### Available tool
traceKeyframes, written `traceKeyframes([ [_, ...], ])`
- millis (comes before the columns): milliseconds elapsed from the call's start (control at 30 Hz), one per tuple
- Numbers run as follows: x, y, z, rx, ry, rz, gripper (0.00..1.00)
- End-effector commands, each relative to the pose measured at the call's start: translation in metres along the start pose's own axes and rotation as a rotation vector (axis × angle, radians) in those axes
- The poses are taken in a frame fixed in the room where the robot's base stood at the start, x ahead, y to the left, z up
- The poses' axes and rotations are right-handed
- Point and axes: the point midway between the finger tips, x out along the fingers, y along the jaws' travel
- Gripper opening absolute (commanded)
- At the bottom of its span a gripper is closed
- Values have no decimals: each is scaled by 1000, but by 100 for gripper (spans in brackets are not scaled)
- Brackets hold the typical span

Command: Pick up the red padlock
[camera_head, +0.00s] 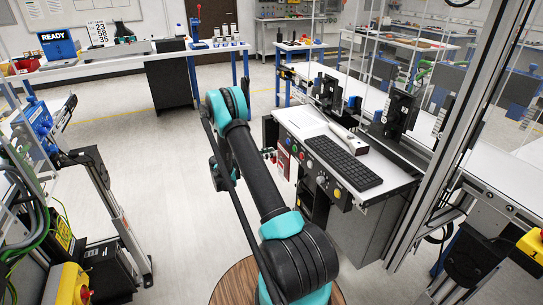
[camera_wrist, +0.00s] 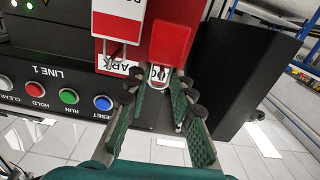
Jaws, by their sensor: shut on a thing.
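The red padlock (camera_wrist: 171,42) is at the upper middle of the wrist view, its red body up and its metal shackle (camera_wrist: 159,74) pointing down in the picture. My gripper (camera_wrist: 160,88) reaches up from below with its green-padded fingers on either side of the shackle end. The fingers are shut on the padlock, with a gap showing between their pads. The exact contact is hard to see.
A red-and-white tag (camera_wrist: 118,22) hangs just left of the padlock. A control panel (camera_wrist: 60,88) with several buttons is at left. In the head view, the console with a keyboard (camera_head: 340,158) stands right of my arm. Open floor (camera_head: 150,165) lies to the left.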

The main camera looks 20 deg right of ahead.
Motion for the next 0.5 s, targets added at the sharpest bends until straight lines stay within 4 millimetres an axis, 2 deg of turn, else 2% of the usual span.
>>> traceKeyframes([
  [500,-127,-1,0,0,0,-5,0],
])
